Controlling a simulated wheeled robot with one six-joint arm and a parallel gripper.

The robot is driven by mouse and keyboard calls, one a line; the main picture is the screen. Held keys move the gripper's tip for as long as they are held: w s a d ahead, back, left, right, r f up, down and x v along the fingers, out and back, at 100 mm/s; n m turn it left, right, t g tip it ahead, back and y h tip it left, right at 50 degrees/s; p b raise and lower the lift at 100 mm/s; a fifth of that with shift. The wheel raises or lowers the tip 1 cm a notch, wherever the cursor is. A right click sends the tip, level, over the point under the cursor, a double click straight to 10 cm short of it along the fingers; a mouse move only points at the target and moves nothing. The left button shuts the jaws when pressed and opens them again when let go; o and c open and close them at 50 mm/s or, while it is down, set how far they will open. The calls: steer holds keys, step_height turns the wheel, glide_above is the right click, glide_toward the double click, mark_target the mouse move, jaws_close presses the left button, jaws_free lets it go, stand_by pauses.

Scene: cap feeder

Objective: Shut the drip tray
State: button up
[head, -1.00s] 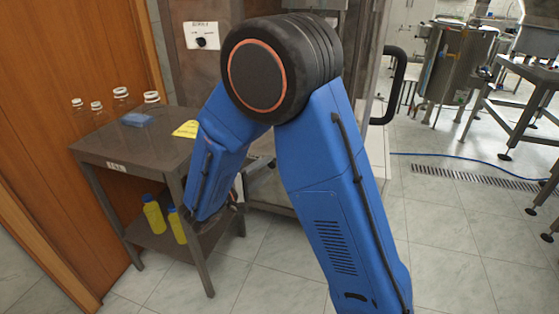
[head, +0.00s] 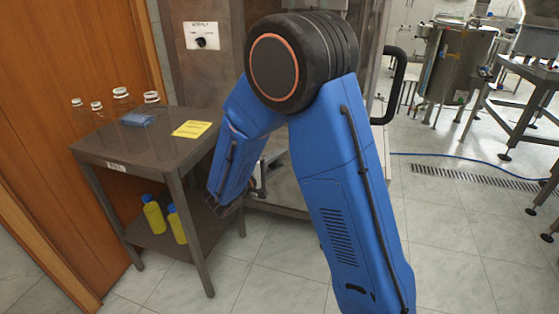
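My blue arm crosses the middle of the head view and hides much of the steel machine (head: 195,75) behind it. The end of the arm points down, and my gripper (head: 230,209) is a small dark shape at its lower end, beside the right side of the steel table. I cannot see whether its fingers are open or shut. A grey metal part (head: 272,160) sticks out low on the machine, just right of my forearm. It may be the drip tray, but it is mostly hidden and I cannot tell how far out it stands.
The steel table (head: 140,150) at left holds clear bottles, a blue item (head: 137,120) and a yellow card (head: 192,129). Yellow bottles (head: 153,216) stand on its lower shelf. A black handle (head: 393,85) juts out right of my arm.

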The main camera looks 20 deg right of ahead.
jaws_close()
steer(key=w+d, duration=0.3)
steer(key=w, duration=0.2)
steer(key=w+d, duration=0.4)
steer(key=w, duration=0.1)
steer(key=w+d, duration=0.4)
steer(key=w, duration=0.2)
steer(key=shift+d, duration=0.25)
steer(key=shift+o, duration=1.9)
jaws_free()
steer(key=shift+s, duration=0.1)
steer(key=s+a, duration=0.4)
steer(key=s, duration=0.1)
steer(key=s+a, duration=0.4)
steer(key=s, duration=0.1)
steer(key=s+a, duration=0.3)
steer(key=s, duration=0.3)
steer(key=shift+a, duration=0.4)
steer(key=v, duration=1.2)
steer(key=shift+a, duration=0.15)
steer(key=shift+c, duration=0.3)
